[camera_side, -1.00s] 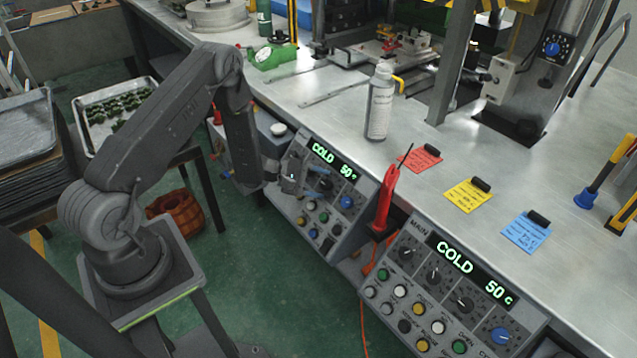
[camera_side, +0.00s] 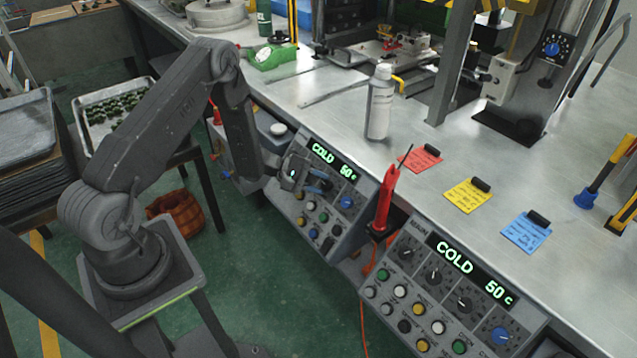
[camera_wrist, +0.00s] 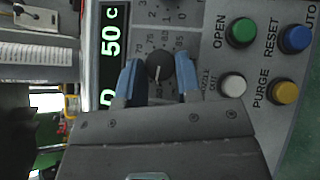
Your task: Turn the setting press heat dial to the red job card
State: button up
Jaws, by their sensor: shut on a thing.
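My gripper (camera_wrist: 160,82) has blue fingers, one on each side of a small black dial (camera_wrist: 160,67) with a white pointer line and a printed number scale. It is shut on this dial. In the side view my gripper (camera_side: 318,182) is at the left control panel (camera_side: 290,214) and hides part of its dial row. That panel's display (camera_side: 333,160) reads COLD 50 c. It also shows partly in the wrist view (camera_wrist: 112,50). The red job card (camera_side: 419,159) lies on the bench under a black clip; its writing is too small to read.
A second panel with a COLD 50 c display (camera_side: 468,270) stands at the right. A red upright tool (camera_side: 385,200) stands between the panels. Yellow (camera_side: 466,197) and blue (camera_side: 525,235) cards and a white bottle (camera_side: 380,105) are on the bench. Buttons (camera_wrist: 242,32) sit beside the dial.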

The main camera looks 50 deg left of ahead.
jog(key=m+g, duration=0.2)
jog(key=m, duration=0.1)
jog(key=m+g+y, duration=0.1)
jog(key=m+g, duration=0.1)
jog(key=shift+w+r, duration=0.25)
jog(key=shift+r, duration=0.05)
jog(key=m+g+y, duration=0.2)
jog(key=m, duration=0.1)
jog(key=m+g+y, duration=0.1)
jog(key=m, duration=0.1)
jog(key=shift+w+d+r, duration=0.2)
jog(key=shift+r, duration=0.05)
jog(key=m+y, duration=0.1)
jog(key=m+g+y, duration=0.1)
jog(key=m+y, duration=0.1)
jog(key=shift+w+d+r+m+y, duration=0.1)
jog(key=shift+w+d+m+y, duration=0.05)
jog(key=shift+d+m+y, duration=0.2)
jog(key=m+y, duration=0.3)
jog(key=shift+d+m+g, duration=0.25)
jog(key=shift+g, duration=0.05)
jog(key=shift+y, duration=0.25)
jog(key=o, duration=0.9)
jog(key=shift+o, duration=0.2)
notch_tip(320, 180, up, 14)
jog(key=s+d, duration=0.1)
jog(key=shift+s+d+f, duration=0.2)
jog(key=shift+s+d, duration=0.05)
jog(key=shift+s, duration=0.05)
